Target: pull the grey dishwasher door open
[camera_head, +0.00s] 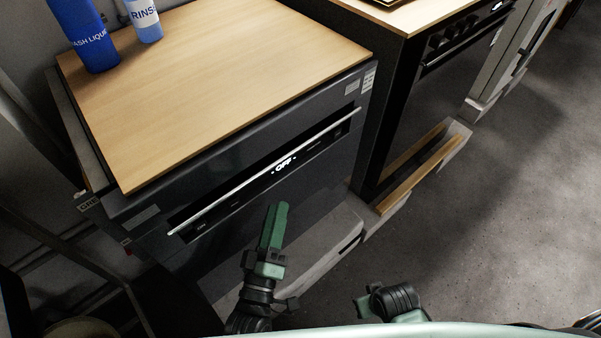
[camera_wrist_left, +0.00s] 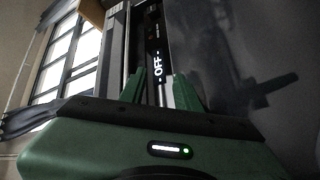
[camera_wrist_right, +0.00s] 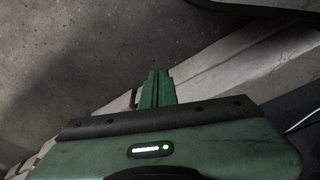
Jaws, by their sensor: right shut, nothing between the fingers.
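The dark grey dishwasher door (camera_head: 326,187) looks shut under a wooden top. A long thin silver handle bar (camera_head: 220,201) runs along its upper front, beside a display reading "OFF" (camera_head: 284,163). In the left wrist view, the display (camera_wrist_left: 157,66) shows between my fingers. My left gripper (camera_head: 277,208) is in front of the door, just below the handle; its fingers (camera_wrist_left: 160,88) are apart with nothing held. My right arm (camera_head: 390,302) shows at the bottom of the head view. In the right wrist view, my right gripper (camera_wrist_right: 157,78) is shut and empty, over the floor.
A blue wash liquid bottle (camera_head: 88,38) and a rinse bottle (camera_head: 145,20) stand on the wooden top (camera_head: 215,85). A dark oven with knobs (camera_head: 452,38) stands to the right. A pale plinth (camera_head: 325,240) runs below. The grey floor (camera_head: 480,210) at right is clear.

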